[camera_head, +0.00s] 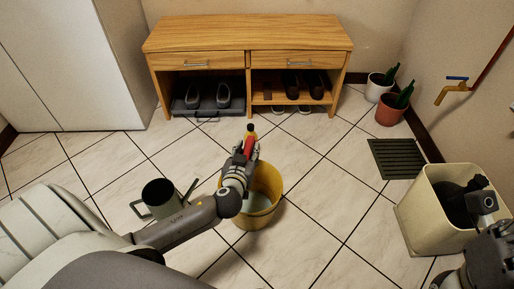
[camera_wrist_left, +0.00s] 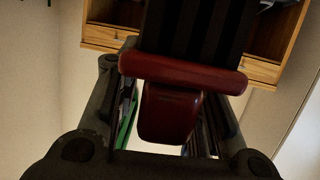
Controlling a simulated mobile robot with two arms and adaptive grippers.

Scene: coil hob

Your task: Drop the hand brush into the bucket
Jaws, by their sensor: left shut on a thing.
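My left gripper (camera_head: 246,152) is shut on the hand brush (camera_head: 249,146), which shows as a small red piece at its tip. In the left wrist view the brush (camera_wrist_left: 168,112) has a dark red body and dark ribbed part, between the fingers. The yellow bucket (camera_head: 272,205) stands upright on the floor. In the head view the gripper and forearm overlap the bucket's left side and rim, and the brush appears at or beyond its far rim; its height above it is hard to tell. My right gripper (camera_head: 470,196) is dark, at the beige bin; its fingers are unclear.
A grey-green watering can (camera_head: 160,199) stands left of the bucket, close to my left forearm. A beige bin (camera_head: 424,205) stands at right. A wooden shoe bench (camera_head: 248,36) is at the back, with potted plants (camera_head: 391,110) and a floor grate (camera_head: 396,158) to its right. Tiles between are clear.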

